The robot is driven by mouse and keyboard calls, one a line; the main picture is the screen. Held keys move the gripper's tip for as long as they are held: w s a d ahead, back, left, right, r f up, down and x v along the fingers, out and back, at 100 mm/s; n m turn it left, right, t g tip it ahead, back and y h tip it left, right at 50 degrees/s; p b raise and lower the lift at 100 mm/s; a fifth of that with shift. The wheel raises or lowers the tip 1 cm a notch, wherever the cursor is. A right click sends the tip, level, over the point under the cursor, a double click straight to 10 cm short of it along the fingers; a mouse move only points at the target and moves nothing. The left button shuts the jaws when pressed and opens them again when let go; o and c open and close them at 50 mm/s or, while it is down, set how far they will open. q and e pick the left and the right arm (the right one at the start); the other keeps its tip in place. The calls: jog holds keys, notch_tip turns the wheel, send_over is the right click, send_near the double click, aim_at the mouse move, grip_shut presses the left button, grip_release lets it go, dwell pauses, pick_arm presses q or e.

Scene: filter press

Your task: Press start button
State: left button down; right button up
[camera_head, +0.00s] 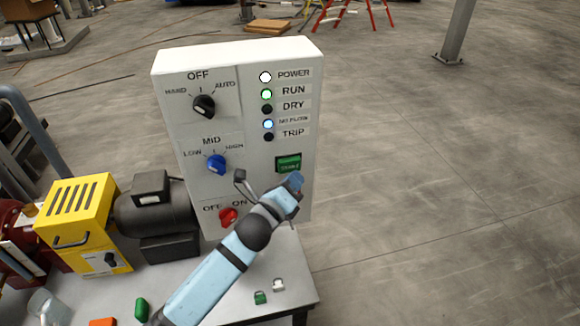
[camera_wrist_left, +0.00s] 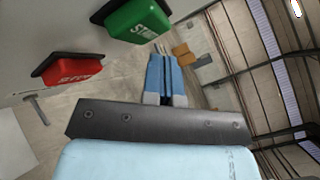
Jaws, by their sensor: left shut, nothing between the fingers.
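The green start button (camera_head: 288,164) is on the right half of the white control panel (camera_head: 300,60), below the lamps. It also shows at the top of the left wrist view (camera_wrist_left: 138,20). My left gripper (camera_head: 294,182) is shut and empty in front of the panel, just below the start button in the head view. Its fingertips (camera_wrist_left: 164,57) sit beside the green button in the left wrist view. I cannot tell whether they touch it. The red stop button (camera_wrist_left: 72,70) shows only in the left wrist view; my arm hides it in the head view. My right gripper is out of view.
The panel also carries a black knob (camera_head: 204,106), a blue knob (camera_head: 216,164) and a red switch (camera_head: 228,216). The power, run and a blue lamp glow. A yellow box (camera_head: 80,215) and dark motor (camera_head: 155,212) stand left. Small loose pieces lie on the table (camera_head: 285,240).

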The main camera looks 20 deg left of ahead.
pick_arm(q)
jog(key=shift+s+d, duration=0.7)
jog(key=shift+s, duration=0.35)
jog(key=shift+s+d, duration=0.65)
jog(key=shift+s, duration=0.35)
jog(key=s+a+f+n+g, duration=0.2)
jog(key=s+f+n+g, duration=0.1)
jog(key=s+f+n, duration=0.8)
jog(key=s+a+f+n+g, duration=0.2)
jog(key=s+f+n+g, duration=0.2)
jog(key=s+f+n, duration=0.8)
jog(key=n, duration=0.2)
jog(key=shift+a+n+y, duration=0.25)
jog(key=shift+n+y, duration=0.05)
jog(key=shift+y, duration=0.1)
jog(key=shift+a, duration=0.1)
